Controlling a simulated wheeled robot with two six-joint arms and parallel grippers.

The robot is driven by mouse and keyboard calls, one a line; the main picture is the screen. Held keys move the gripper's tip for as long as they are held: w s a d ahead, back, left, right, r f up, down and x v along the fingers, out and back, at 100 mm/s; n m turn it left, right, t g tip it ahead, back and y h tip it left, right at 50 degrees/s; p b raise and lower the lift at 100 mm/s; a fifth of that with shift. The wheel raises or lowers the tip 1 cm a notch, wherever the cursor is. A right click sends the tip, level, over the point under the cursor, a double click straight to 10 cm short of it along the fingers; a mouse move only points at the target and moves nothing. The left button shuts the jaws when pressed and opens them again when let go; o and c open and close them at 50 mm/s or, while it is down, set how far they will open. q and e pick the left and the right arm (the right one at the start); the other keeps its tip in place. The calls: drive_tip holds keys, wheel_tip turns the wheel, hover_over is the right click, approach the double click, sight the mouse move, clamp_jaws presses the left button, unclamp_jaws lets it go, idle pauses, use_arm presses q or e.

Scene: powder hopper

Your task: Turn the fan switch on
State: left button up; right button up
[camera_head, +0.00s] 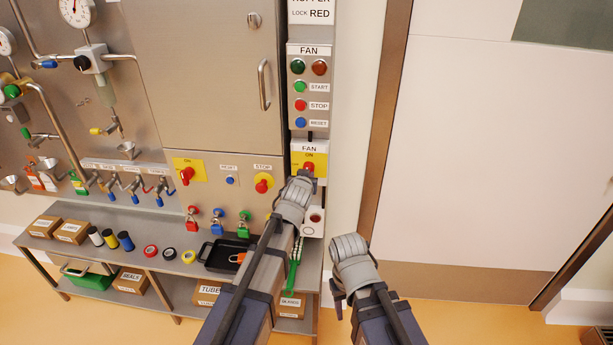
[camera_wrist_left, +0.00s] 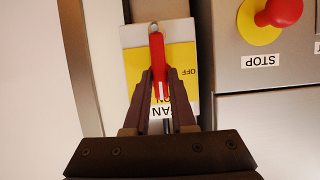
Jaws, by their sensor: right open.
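The fan switch (camera_head: 308,169) is a red handle on a yellow plate under a FAN label, with ON marked above it, in the head view. In the left wrist view, which is upside down, its red handle (camera_wrist_left: 159,60) stands along the plate, its white-marked end toward ON; OFF is to the side. My left gripper (camera_wrist_left: 160,77) has its fingers on both sides of the handle, closed on it. In the head view my left wrist covers most of that gripper. My right gripper (camera_head: 338,303) hangs low, away from the panel, open, its fingers partly hidden by my arm.
A FAN button box (camera_head: 309,88) sits above the switch. A red STOP knob (camera_head: 262,183) is to its left, also in the left wrist view (camera_wrist_left: 281,11). A steel shelf (camera_head: 140,246) carries small items below. A pale door stands to the right.

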use_arm(q)
drive_tip(key=o, duration=0.4)
drive_tip(key=p+v, duration=0.3)
drive_tip(key=v, duration=0.4)
drive_tip(key=shift+s+r, duration=0.15)
drive_tip(key=shift+s, duration=0.25)
drive_tip(key=s+f+m+g, duration=0.1)
drive_tip(key=s+f+g, duration=0.3)
drive_tip(key=s, duration=0.5)
drive_tip(key=s+d+f+m+g+y, duration=0.1)
drive_tip(key=s+f+g, duration=0.3)
drive_tip(key=s, duration=0.5)
drive_tip(key=s+d+f+m+g, duration=0.1)
drive_tip(key=s+f+g, duration=0.4)
drive_tip(key=s, duration=0.4)
drive_tip(key=shift+s+f+g+y, duration=0.1)
drive_tip(key=shift+s+g+y, duration=0.2)
drive_tip(key=shift+s, duration=0.05)
